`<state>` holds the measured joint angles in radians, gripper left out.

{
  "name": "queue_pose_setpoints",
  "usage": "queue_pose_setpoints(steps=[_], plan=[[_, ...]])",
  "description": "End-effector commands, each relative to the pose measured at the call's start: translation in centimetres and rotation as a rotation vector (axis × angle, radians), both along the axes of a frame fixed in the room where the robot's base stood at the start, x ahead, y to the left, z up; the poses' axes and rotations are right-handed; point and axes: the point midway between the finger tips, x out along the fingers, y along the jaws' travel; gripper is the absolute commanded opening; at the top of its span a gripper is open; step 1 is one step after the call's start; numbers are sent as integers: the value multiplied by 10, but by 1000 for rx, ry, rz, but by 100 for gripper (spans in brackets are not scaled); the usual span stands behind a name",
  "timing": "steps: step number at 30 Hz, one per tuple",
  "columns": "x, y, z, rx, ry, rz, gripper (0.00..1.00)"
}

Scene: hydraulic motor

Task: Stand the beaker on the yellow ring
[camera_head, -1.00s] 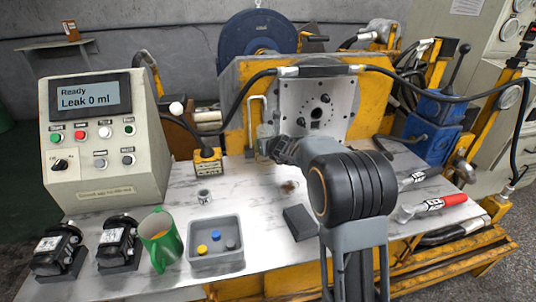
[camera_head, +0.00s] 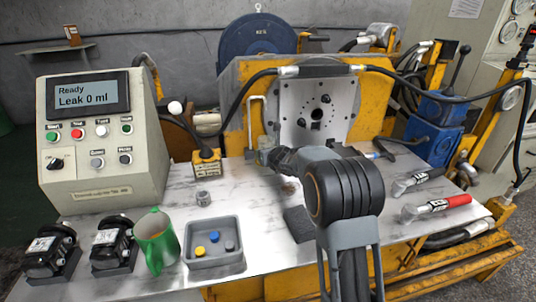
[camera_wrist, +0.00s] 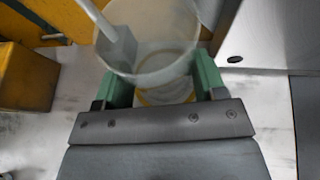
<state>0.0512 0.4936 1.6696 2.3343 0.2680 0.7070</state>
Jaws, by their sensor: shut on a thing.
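My gripper (camera_wrist: 163,78) has green fingers and is shut on the clear beaker (camera_wrist: 168,40). The beaker stands between the fingers in the wrist view, its wide round rim toward the camera. A yellow ring (camera_wrist: 165,98) shows low behind and through the beaker's clear wall. I cannot tell whether the beaker's base touches the ring. In the head view my arm hides most of the gripper, beaker and ring, near the yellow machine's grey plate.
A pale pipe with a grey block (camera_wrist: 118,45) is close beside the beaker. A yellow box (camera_head: 207,162) stands left of the gripper. A grey tray (camera_head: 214,258), green jug (camera_head: 158,243) and black pad (camera_head: 299,224) lie nearer. Red-handled tool (camera_head: 440,207) lies at right.

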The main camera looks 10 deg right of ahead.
Motion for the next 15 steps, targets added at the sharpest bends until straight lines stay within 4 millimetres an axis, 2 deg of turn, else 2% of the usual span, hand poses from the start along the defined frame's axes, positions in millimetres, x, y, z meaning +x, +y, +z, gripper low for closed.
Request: queue_pose_setpoints(steps=[2, 3, 5, 15], plan=[[0, 0, -3, -1, -1, 0, 38], [0, 0, -2, -1, 0, 0, 68], [0, 0, -2, 0, 0, 0, 74], [0, 0, 4, 1, 0, 0, 75]])
